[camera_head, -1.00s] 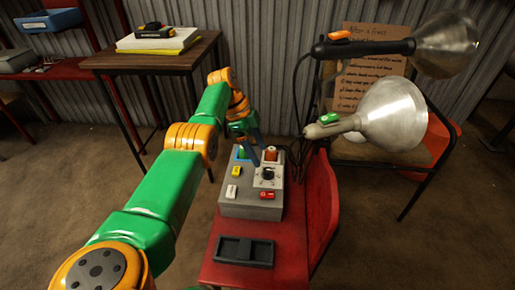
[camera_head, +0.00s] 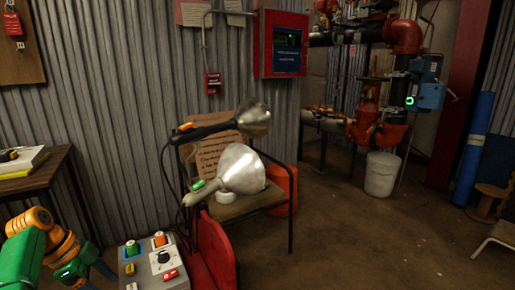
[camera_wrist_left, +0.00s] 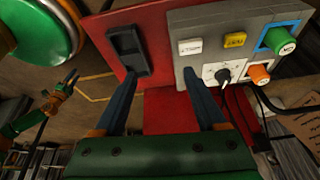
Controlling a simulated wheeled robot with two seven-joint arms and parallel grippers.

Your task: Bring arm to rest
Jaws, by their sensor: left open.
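My left gripper (camera_head: 92,272) is at the lower left of the head view, left of the grey control box (camera_head: 150,276). In the left wrist view its two dark blue fingers (camera_wrist_left: 160,76) stand apart with nothing between them. The box (camera_wrist_left: 215,22) lies beyond and to the right of the fingers there, with a black dial (camera_wrist_left: 223,75), a green knob (camera_wrist_left: 278,40), an orange knob (camera_wrist_left: 258,73) and a yellow switch (camera_wrist_left: 235,40). A small green and orange gripper (camera_wrist_left: 70,79), seemingly my right, shows at the left of the wrist view; its jaw state is unclear.
A wooden table (camera_head: 45,178) is at left. Red pipework (camera_head: 370,115) and a white bucket (camera_head: 382,174) are at right; floor between is open.

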